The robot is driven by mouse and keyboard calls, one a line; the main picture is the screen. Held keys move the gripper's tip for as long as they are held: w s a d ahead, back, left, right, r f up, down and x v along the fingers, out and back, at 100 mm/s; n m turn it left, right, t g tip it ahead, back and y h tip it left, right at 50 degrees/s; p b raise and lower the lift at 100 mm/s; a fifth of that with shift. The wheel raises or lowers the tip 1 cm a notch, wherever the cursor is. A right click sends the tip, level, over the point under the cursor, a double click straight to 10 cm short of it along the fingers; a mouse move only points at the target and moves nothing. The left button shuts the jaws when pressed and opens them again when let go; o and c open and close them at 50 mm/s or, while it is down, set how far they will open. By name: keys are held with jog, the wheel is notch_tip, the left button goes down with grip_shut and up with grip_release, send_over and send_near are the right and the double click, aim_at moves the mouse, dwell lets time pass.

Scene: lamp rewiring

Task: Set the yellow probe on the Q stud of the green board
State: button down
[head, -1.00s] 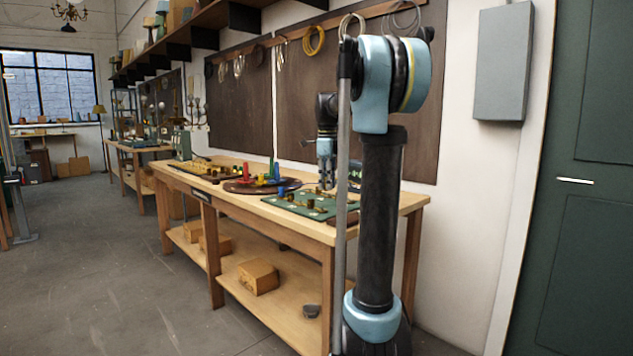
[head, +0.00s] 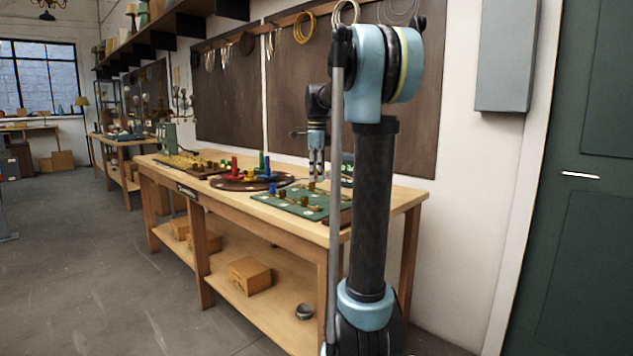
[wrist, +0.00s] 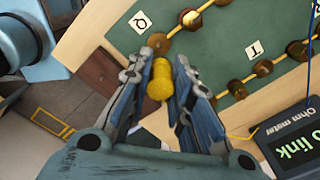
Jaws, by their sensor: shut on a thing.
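In the wrist view the yellow probe (wrist: 160,79) sits between the fingertips of my gripper (wrist: 161,84), which is shut on it. The green board (wrist: 205,45) lies beyond the fingertips. Its white Q label (wrist: 141,22) is up and left of the probe, and a dark brass stud (wrist: 158,43) is just beside that label. In the head view my gripper (head: 316,170) points down over the back of the green board (head: 318,211); the probe cannot be made out there.
A T label (wrist: 254,48) and several other studs are on the board. An ohm meter (wrist: 300,140) stands at lower right in the wrist view. A blue probe (head: 273,189) is by the board's left end. A round dark tray (head: 225,184) holds red and green pieces.

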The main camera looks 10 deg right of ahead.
jog(key=n, duration=0.4)
jog(key=shift+f+n, duration=0.3)
jog(key=shift+n, duration=0.1)
jog(key=n, duration=0.3)
jog(key=shift+f, duration=0.2)
jog(key=n, duration=0.3)
jog(key=shift+f, duration=0.2)
jog(key=n, duration=0.4)
jog(key=shift+f+n, duration=0.3)
jog(key=shift+n, duration=0.1)
jog(key=shift+s+f, duration=0.1)
jog(key=shift+f, duration=3.3)
jog(key=shift+f, duration=0.5)
jog(key=c, duration=1.4)
grip_release()
jog(key=shift+o, duration=0.2)
